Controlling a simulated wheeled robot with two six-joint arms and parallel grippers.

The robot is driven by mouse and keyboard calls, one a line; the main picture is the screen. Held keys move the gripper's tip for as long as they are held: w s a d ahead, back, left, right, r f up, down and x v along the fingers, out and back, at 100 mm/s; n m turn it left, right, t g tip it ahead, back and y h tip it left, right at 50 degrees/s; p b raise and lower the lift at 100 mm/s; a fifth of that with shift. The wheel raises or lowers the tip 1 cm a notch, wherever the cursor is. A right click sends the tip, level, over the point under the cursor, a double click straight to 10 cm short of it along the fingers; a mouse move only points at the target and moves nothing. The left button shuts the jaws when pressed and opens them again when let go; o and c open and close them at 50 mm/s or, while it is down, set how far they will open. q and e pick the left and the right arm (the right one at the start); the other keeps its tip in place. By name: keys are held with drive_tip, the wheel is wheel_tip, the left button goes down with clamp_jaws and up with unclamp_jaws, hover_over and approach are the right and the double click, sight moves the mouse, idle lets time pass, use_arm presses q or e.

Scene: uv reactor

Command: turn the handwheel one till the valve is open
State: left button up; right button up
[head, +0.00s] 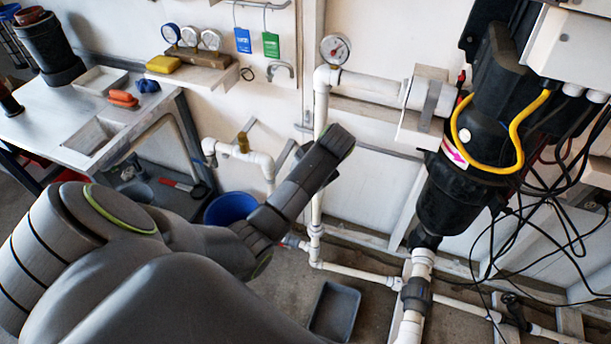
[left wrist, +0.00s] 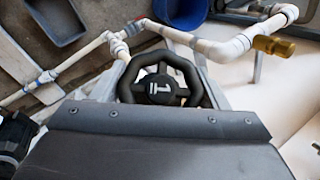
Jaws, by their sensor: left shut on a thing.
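The handwheel one (left wrist: 160,90) is a black wheel with a white "1" on its hub. It shows in the left wrist view just beyond my left gripper (left wrist: 160,120), whose grey body hides the lower rim. In the head view my left gripper (head: 334,152) reaches toward the white pipes by the wall and hides the handwheel. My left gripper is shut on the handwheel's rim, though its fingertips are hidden. My right gripper is in neither view.
White pipes (head: 345,270) run along the wall and floor. A blue bucket (head: 230,207) and a grey tray (head: 335,311) stand on the floor. A black reactor housing (head: 455,195) with loose cables (head: 540,240) is at the right. A sink bench (head: 60,125) stands at the left.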

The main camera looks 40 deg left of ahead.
use_arm(q)
drive_tip(key=o, duration=0.9)
drive_tip(key=shift+f, duration=0.1)
drive_tip(key=shift+d+r, duration=0.1)
drive_tip(key=shift+r, duration=0.25)
drive_tip(key=p+v, duration=1.1)
drive_tip(key=v, duration=0.5)
drive_tip(key=shift+d+r+p, duration=0.1)
drive_tip(key=shift+r+p, duration=0.2)
drive_tip(key=shift+p, duration=0.1)
